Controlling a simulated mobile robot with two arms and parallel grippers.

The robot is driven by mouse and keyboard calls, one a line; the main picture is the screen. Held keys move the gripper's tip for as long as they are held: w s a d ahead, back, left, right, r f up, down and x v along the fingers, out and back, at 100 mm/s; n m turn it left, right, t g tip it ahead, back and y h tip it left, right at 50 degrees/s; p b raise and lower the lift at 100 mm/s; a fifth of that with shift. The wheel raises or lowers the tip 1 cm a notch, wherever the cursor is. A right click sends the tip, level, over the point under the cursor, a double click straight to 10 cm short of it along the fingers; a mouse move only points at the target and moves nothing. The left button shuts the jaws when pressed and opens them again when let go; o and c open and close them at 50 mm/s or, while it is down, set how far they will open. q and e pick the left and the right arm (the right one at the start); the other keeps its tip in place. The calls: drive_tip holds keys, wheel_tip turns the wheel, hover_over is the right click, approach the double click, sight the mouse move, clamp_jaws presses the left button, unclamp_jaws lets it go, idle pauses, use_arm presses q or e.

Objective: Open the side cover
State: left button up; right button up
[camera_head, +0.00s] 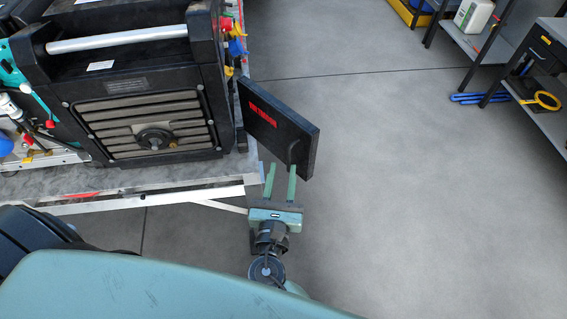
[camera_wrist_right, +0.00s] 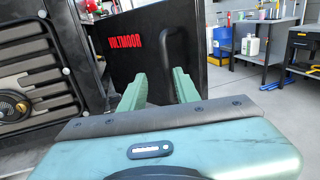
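The side cover (camera_head: 280,127) is a black panel with red lettering. It stands swung out from the right side of the black machine (camera_head: 150,85), over the floor. In the right wrist view the cover (camera_wrist_right: 150,70) fills the middle, with a dark handle (camera_wrist_right: 172,45) on its face. My right gripper (camera_head: 281,167) is at the cover's lower edge near the handle, its two green fingers apart with nothing seen between them. The fingers also show in the right wrist view (camera_wrist_right: 159,82), pointing at the cover below the handle. Contact cannot be told. My left gripper is not in view.
The machine stands on a grey table (camera_head: 120,184) with a metal front edge. Coloured fittings (camera_head: 236,47) sit at the machine's right side. Shelves and a workbench (camera_head: 545,60) stand far right. The floor (camera_head: 420,190) between is clear.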

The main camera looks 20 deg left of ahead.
drive_tip(key=v, duration=0.4)
drive_tip(key=shift+b, duration=0.3)
drive_tip(key=s+d+f+m+g+h, duration=0.1)
drive_tip(key=s+d+f+m+g, duration=0.25)
drive_tip(key=f, duration=0.75)
drive_tip(key=d+f+m+g+h, duration=0.15)
drive_tip(key=d+f+m, duration=0.35)
drive_tip(key=f, duration=0.6)
drive_tip(key=s+d+f+m+g+h, duration=0.1)
drive_tip(key=d+f+m+g, duration=0.4)
drive_tip(key=f, duration=0.6)
drive_tip(key=s+d+f+m+g, duration=0.3)
drive_tip(key=s+d+f+m, duration=0.6)
drive_tip(key=s+d+m, duration=0.2)
drive_tip(key=s+d+f+m+g, duration=0.3)
drive_tip(key=s+d+f+m, duration=0.7)
drive_tip(key=s, duration=0.6)
drive_tip(key=d+m+h+b, duration=0.1)
drive_tip(key=d+m, duration=0.1)
drive_tip(key=d, duration=0.1)
